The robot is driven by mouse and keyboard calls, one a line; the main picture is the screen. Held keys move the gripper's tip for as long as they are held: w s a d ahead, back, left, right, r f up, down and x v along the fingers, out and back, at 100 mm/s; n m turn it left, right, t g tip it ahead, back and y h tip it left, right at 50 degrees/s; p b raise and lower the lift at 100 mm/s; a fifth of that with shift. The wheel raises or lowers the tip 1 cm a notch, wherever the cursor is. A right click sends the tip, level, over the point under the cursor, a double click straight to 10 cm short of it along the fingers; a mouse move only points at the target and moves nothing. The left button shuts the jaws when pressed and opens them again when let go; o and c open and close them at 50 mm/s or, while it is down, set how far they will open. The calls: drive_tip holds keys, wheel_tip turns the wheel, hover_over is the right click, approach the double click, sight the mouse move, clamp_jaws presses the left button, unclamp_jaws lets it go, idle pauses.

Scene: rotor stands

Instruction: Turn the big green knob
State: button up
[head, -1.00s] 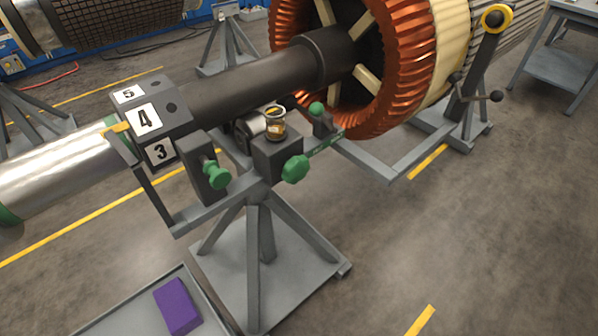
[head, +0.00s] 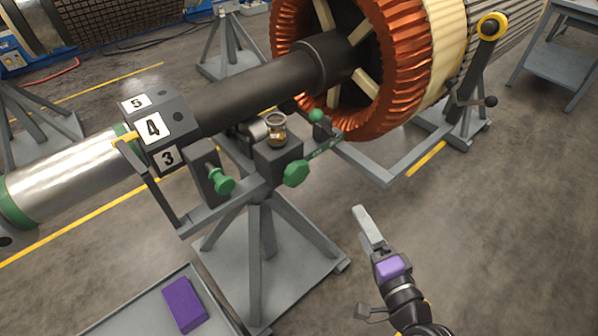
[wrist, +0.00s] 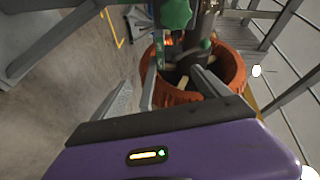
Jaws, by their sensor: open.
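The big green knob (head: 296,173) is a lobed hand knob on the front of a dark grey block on the rotor stand. It also shows at the top of the wrist view (wrist: 175,14). A smaller green knob (head: 222,182) sits to its left on another dark block. My gripper (head: 364,212) is to the right of and below the big knob in the head view, apart from it. In the wrist view the jaws (wrist: 160,82) are spread with nothing held between them. The knob is beyond the fingertips there.
A green-tipped lever (head: 316,117) and a small glass cup (head: 276,130) are close to the big knob. The stand (head: 262,225) is below. A purple block (head: 184,303) lies on a grey tray (head: 135,318). Copper windings (head: 405,70) are behind. Floor at right is open.

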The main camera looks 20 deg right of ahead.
drive_tip(key=w+r+m+y, duration=0.2)
drive_tip(key=w+m+y, duration=0.1)
drive_tip(key=w+m, duration=0.75)
drive_tip(key=m+y, duration=0.4)
drive_tip(key=m, duration=0.3)
approach(300, 178)
drive_tip(key=w, duration=0.3)
drive_tip(key=shift+m, duration=0.25)
drive_tip(key=shift+a+p+x, duration=0.2)
drive_tip(key=shift+p+x, duration=0.1)
drive_tip(key=shift+x, duration=1.6)
drive_tip(key=shift+a+p+x, duration=0.2)
drive_tip(key=shift+p+x, duration=0.1)
drive_tip(key=shift+x, duration=1.6)
drive_tip(key=shift+s, duration=0.15)
drive_tip(key=c, duration=1.4)
drive_tip(key=shift+f, duration=0.1)
